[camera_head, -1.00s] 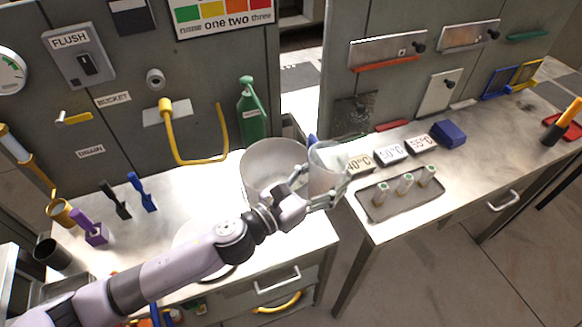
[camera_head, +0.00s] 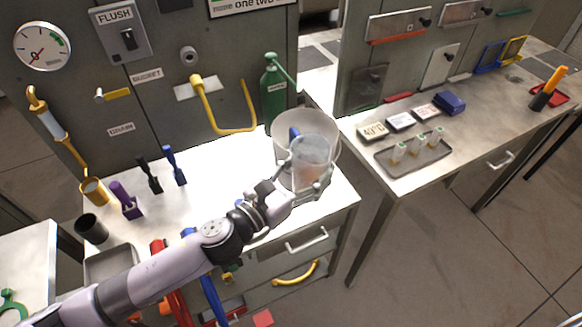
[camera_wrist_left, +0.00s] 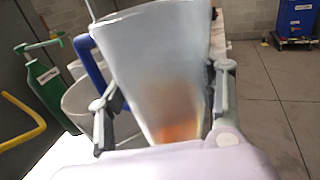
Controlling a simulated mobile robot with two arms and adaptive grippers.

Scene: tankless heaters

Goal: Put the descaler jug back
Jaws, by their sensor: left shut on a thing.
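My left gripper (camera_head: 304,180) is shut on a clear jug (camera_head: 313,153) and holds it in front of the pale bucket (camera_head: 288,124) near the right end of the left bench. The jug fills the middle of the left wrist view (camera_wrist_left: 160,70), between the two fingers (camera_wrist_left: 165,88). It has a blue handle (camera_wrist_left: 92,62), and an orange tint shows low in it. In the head view the jug overlaps the bucket, so the gap between them is hard to judge. My right gripper is not in view.
A green bottle (camera_head: 274,98) stands behind the bucket. A yellow hose (camera_head: 214,122) hangs on the grey panel. The right bench holds a tray of small vials (camera_head: 417,158) and temperature blocks (camera_head: 372,131). A floor gap separates the benches. The middle of the left bench (camera_head: 225,170) is mostly clear.

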